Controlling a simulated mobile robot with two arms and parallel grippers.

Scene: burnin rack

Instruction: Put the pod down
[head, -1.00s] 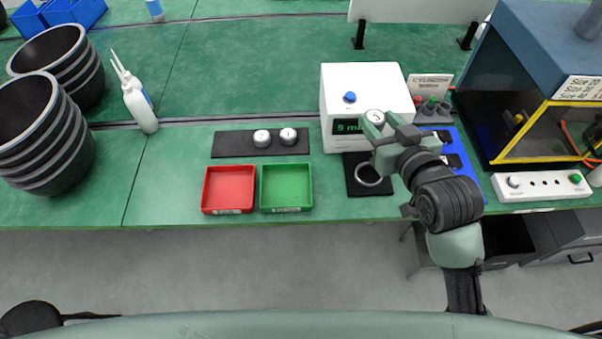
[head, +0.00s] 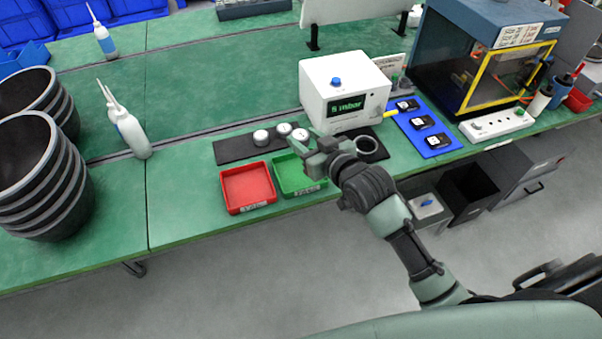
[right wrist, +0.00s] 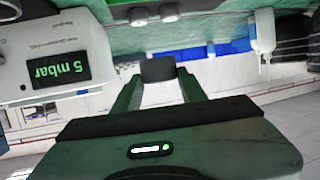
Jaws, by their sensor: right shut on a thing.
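My right gripper (head: 306,146) is shut on a white-topped pod (head: 299,134). In the head view they appear above the right end of the black mat and the back of the green tray (head: 316,187); the height is hard to judge. Two similar pods, one at the left (head: 261,137) and one beside the held pod (head: 284,128), stand on the black mat (head: 232,150). The right wrist view shows a dark piece (right wrist: 158,69) between the fingers, probably the held pod's side. My left gripper is out of view.
A red tray (head: 248,207) sits left of the green one. Both look empty. The white tester (head: 343,85) reads 5 mbar; an empty black ring holder (head: 367,146) is before it. A blue mat (head: 440,146) holds dark devices. A white bottle (head: 131,134) stands left.

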